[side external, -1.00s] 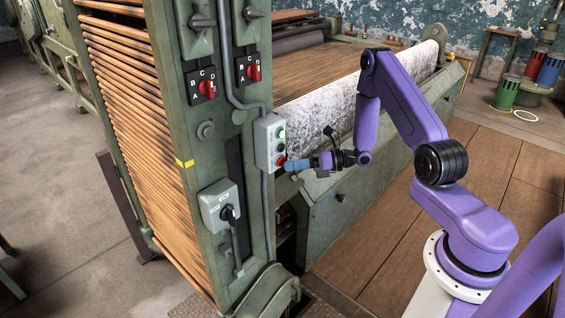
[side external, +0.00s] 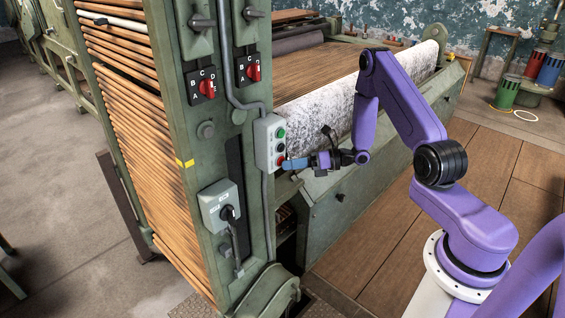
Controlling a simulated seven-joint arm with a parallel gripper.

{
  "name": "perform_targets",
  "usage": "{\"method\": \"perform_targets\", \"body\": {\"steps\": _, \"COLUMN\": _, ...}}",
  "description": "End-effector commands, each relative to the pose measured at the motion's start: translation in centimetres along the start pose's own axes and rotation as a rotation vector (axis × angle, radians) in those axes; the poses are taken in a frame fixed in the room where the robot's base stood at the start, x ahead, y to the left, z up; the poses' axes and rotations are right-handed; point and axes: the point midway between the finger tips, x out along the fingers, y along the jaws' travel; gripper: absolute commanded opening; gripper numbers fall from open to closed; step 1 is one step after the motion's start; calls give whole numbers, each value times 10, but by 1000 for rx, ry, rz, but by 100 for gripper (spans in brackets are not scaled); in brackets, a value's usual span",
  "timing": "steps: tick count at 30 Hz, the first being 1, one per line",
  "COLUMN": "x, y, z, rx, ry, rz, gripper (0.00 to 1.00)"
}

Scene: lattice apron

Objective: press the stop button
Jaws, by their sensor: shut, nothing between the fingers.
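The grey control box (side external: 268,143) is fixed to the green machine post, with a green button (side external: 281,133) at the top, a dark one in the middle and the red stop button (side external: 281,159) at the bottom. My gripper (side external: 286,164) is shut and empty. Its blue fingertips are at the red button and cover part of it. They look to be touching it, but I cannot tell how far the button is pushed in.
The green machine post (side external: 205,140) carries two red rotary selectors and, lower down, a grey switch box (side external: 219,205) with a black handle. A white fuzzy roll (side external: 340,110) lies behind my gripper. The wooden floor (side external: 400,240) beside my arm is clear.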

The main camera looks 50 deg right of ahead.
Motion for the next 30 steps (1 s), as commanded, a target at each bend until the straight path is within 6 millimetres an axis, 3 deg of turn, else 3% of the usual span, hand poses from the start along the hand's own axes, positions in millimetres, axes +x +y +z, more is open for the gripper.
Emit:
{"method": "perform_targets", "body": {"steps": 17, "x": 2, "y": -1, "z": 2, "rx": -1, "ry": -1, "rz": 0, "gripper": 0}}
{"method": "perform_targets", "body": {"steps": 30, "x": -11, "y": 7, "z": -7, "rx": 1, "ry": -1, "rz": -1, "gripper": 0}}
